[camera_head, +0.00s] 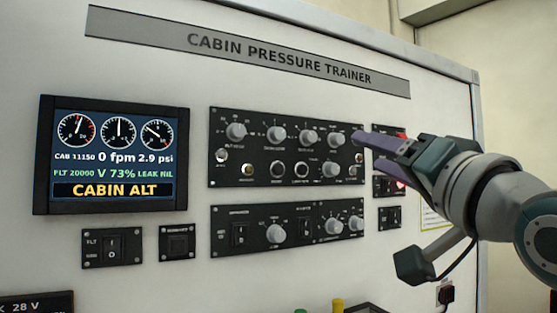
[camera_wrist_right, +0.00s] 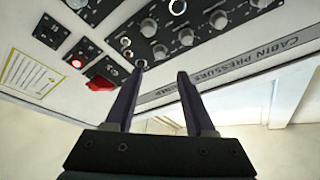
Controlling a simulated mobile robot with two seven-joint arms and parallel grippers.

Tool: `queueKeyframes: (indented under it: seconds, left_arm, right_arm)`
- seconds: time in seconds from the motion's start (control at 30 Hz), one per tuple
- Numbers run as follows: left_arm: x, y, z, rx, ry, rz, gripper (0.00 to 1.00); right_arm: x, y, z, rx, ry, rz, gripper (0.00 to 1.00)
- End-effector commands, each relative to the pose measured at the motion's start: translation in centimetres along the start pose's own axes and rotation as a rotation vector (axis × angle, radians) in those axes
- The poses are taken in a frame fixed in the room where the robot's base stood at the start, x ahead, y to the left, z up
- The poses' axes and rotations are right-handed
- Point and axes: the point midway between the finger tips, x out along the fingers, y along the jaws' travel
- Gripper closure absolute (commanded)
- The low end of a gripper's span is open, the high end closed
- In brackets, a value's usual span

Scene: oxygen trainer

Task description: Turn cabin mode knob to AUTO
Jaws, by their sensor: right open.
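The upper control panel (camera_head: 222,176) carries several grey knobs. These include a far-left knob (camera_head: 236,131), a top-row right knob (camera_head: 336,139) and a lower right knob (camera_head: 330,169). Their labels are too small to read, so I cannot tell which is the cabin mode knob or its setting. My right gripper (camera_head: 372,142) is at this panel's right edge, its purple fingers pointing left. In the right wrist view the gripper (camera_wrist_right: 160,72) is open with nothing between its fingers, and the knobs (camera_wrist_right: 186,37) lie beyond the fingertips. My left gripper is not in view.
A display (camera_head: 112,150) reading CABIN ALT is at the left. A lower panel (camera_head: 290,246) has more knobs and switches. A red guarded switch (camera_wrist_right: 100,84) and a lit red light (camera_wrist_right: 76,63) sit beside the upper panel. Space before the panels' left part is clear.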

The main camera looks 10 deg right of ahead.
Motion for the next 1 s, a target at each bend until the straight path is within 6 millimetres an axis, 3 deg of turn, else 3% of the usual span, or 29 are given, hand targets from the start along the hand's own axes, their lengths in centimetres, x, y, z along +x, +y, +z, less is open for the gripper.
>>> queueKeyframes:
  seconds: [0.5,0.7,1.0]
  left_arm:
    - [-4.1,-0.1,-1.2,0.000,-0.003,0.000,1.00]
    - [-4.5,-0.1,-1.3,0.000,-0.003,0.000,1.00]
    - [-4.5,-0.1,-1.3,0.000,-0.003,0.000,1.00]
  right_arm:
    - [7.8,-0.3,-0.2,-0.004,-0.004,0.003,0.45]
    - [9.1,-0.1,-0.1,-0.004,-0.003,0.003,0.45]
    - [9.3,-0.1,0.0,-0.004,-0.004,0.003,0.45]
